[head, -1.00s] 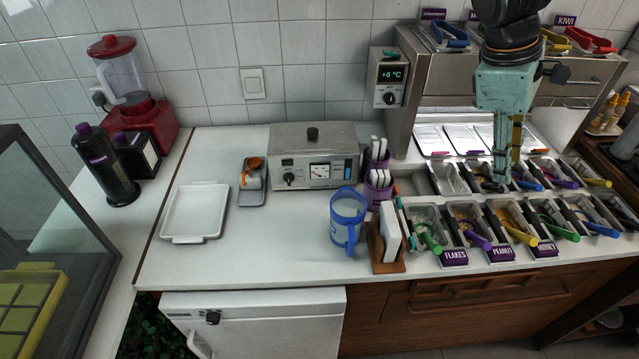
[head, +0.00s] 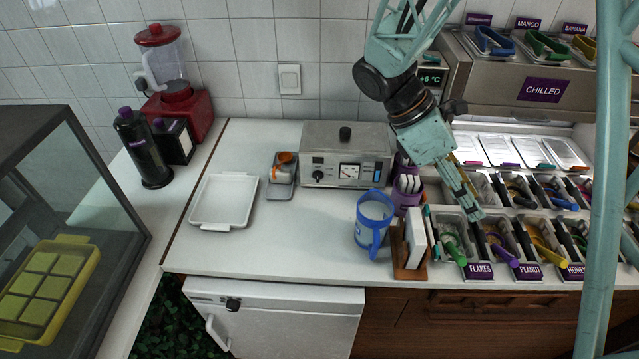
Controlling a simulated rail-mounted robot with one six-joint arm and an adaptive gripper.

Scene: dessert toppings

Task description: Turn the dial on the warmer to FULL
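The warmer (head: 345,155) is a low metal box on the white counter, with a black knob on its lid. Its front has a small black dial (head: 318,176) at the left, a white gauge (head: 349,171) in the middle and a blue strip at the right. I cannot read the dial's setting at this size. My gripper (head: 473,210) points down and right over the topping trays, to the right of the warmer and apart from it. Its fingers look close together, but whether they are shut is unclear. I see nothing held in it.
Purple cups (head: 407,190) with white packets stand just right of the warmer. A blue jug (head: 374,222) and a wooden card holder (head: 409,255) stand in front of them. A small tray with an orange-and-white item (head: 283,172) lies left.

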